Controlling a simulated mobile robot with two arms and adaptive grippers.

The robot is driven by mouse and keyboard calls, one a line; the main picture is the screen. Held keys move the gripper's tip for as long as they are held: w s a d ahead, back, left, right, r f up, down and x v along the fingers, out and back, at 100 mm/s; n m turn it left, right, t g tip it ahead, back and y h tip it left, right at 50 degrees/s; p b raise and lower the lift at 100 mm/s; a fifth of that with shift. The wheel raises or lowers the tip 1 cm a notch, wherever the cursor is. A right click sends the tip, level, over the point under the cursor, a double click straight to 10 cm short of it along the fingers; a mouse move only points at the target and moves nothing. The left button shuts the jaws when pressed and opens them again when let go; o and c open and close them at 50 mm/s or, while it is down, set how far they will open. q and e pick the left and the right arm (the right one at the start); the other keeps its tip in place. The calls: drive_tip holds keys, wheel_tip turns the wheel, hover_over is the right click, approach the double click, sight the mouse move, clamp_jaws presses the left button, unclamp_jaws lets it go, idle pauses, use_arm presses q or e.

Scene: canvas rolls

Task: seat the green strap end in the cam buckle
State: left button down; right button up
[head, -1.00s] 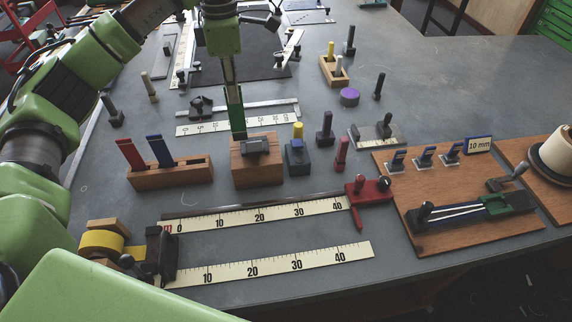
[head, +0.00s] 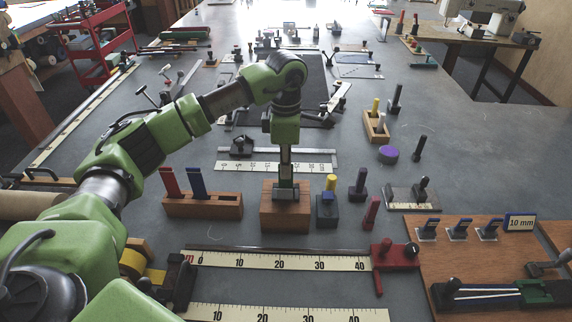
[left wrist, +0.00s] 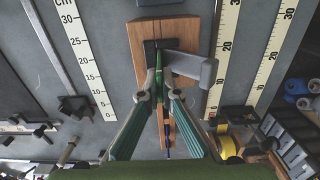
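The cam buckle (head: 287,193) is a dark piece on top of a wooden block (head: 285,217), mid-table; its grey lever (left wrist: 190,68) sticks out to the right in the left wrist view. My left gripper (head: 287,170) points straight down, close above the buckle. In the left wrist view its fingers (left wrist: 159,98) converge on the thin green strap end (left wrist: 159,78), seen edge-on, and look shut on it. The strap end stands upright at the buckle's slot; its lower tip is hidden, so its depth cannot be told. My right gripper is not in view.
A wooden rack (head: 190,210) with a red strap (head: 170,182) and a blue strap (head: 197,183) stands left of the block. A dark block with a yellow peg (head: 330,183) is close on the right. Rulers and a red clamp (head: 393,256) lie in front.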

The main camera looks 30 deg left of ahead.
use_arm(q)
drive_tip(key=shift+f, duration=0.1)
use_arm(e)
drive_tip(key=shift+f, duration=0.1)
use_arm(q)
drive_tip(key=shift+f, duration=0.1)
drive_tip(key=c, duration=2.3)
unclamp_jaws()
drive_tip(key=shift+r, duration=0.35)
wheel_tip(320, 180, up, 6)
drive_tip(key=b, duration=0.2)
drive_tip(key=shift+w+b, duration=0.1)
drive_tip(key=shift+b, duration=0.2)
wheel_tip(320, 180, up, 5)
drive_tip(key=shift+f, duration=0.15)
drive_tip(key=shift+r, duration=0.55)
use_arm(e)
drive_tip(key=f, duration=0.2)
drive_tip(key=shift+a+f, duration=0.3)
